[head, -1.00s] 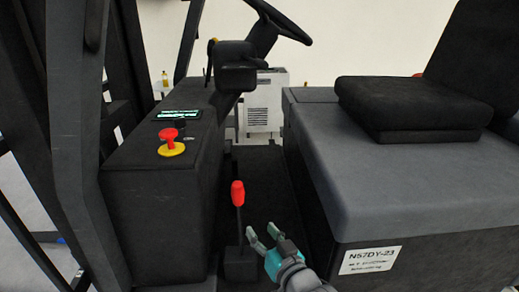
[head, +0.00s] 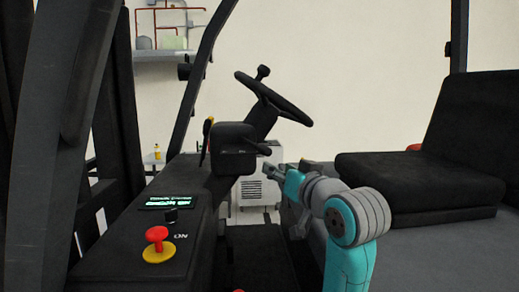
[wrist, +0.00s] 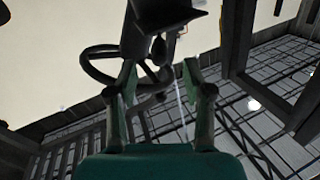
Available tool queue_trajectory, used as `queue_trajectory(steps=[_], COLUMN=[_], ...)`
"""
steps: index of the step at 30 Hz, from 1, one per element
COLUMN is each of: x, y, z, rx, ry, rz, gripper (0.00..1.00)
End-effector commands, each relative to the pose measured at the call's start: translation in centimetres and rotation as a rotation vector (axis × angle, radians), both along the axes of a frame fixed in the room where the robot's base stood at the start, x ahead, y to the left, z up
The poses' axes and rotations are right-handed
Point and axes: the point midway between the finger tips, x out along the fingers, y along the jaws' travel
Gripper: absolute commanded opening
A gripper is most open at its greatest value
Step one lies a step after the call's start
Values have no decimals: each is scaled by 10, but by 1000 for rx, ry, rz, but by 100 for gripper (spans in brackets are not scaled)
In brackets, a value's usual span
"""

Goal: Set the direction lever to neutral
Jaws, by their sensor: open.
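My gripper (head: 270,171) is open and empty, just below and right of the black lever. In the wrist view my gripper (wrist: 161,75) has its fingers spread, with a dark rounded lever end (wrist: 158,49) seen between and beyond them. No contact is visible.
The steering wheel (head: 273,98) with its knob is above my gripper. A black seat (head: 425,180) stands to the right. The left console carries a display (head: 165,201) and a red button on a yellow base (head: 158,246). Dark mast posts stand at the left.

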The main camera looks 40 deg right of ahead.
Motion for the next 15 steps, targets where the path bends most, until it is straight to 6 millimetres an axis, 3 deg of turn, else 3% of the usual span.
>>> queue_trajectory(steps=[3, 8, 15], x=[-5, -2, 32], y=[-3, -6, -15], z=[18, 23, 23], rx=[-8, -8, -6], ry=[-5, -2, -1], rz=[-6, -8, -8], gripper=[51, 51, 51])
